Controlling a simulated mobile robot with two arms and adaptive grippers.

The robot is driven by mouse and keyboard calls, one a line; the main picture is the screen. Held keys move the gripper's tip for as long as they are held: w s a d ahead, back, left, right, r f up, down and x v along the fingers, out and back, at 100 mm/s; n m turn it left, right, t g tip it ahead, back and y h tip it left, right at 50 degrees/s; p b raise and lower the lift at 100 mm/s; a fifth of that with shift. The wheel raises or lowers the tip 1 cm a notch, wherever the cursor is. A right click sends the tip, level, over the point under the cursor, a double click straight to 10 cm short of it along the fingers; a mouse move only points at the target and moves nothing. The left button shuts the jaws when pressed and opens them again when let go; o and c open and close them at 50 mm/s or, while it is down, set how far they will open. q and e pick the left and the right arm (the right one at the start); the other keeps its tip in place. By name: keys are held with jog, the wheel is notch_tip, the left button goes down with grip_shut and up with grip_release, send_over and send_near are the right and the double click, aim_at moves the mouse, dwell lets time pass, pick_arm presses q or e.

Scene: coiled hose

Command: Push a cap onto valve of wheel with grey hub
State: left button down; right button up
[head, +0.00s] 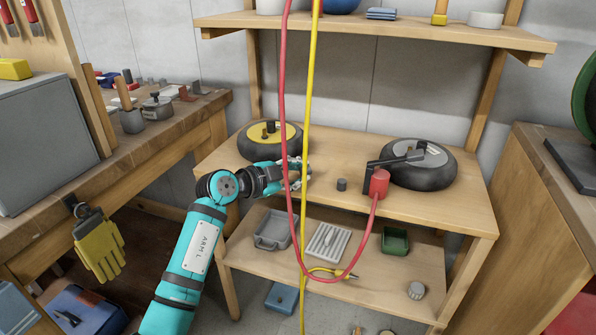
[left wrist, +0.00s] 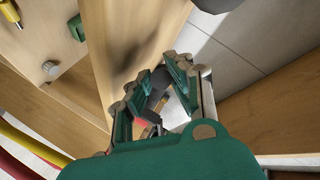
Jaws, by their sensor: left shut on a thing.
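The wheel with the grey hub (head: 440,177) lies flat at the right of the table, a black tyre around a grey disc. A small dark cylinder, looking like a cap (head: 341,184), stands on the table between my left gripper and that wheel. My left gripper (head: 303,172) is above the table, left of the cylinder, partly behind the hoses. In the left wrist view its fingers (left wrist: 155,88) close around a small dark thing, seemingly a cap, mostly hidden by them. The grey-hub wheel's valve is too small to make out. My right gripper is not in view.
A wheel with a yellow hub (head: 291,132) lies behind my left gripper. A red hose (head: 283,110) and a yellow hose (head: 308,110) hang in front of the table. A red fitting (head: 378,183) with a black bar stands before the grey-hub wheel. The lower shelf holds trays.

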pick_arm(q)
jog(key=shift+f, duration=0.45)
jog(key=c, duration=1.1)
grip_release()
jog(key=shift+f, duration=0.1)
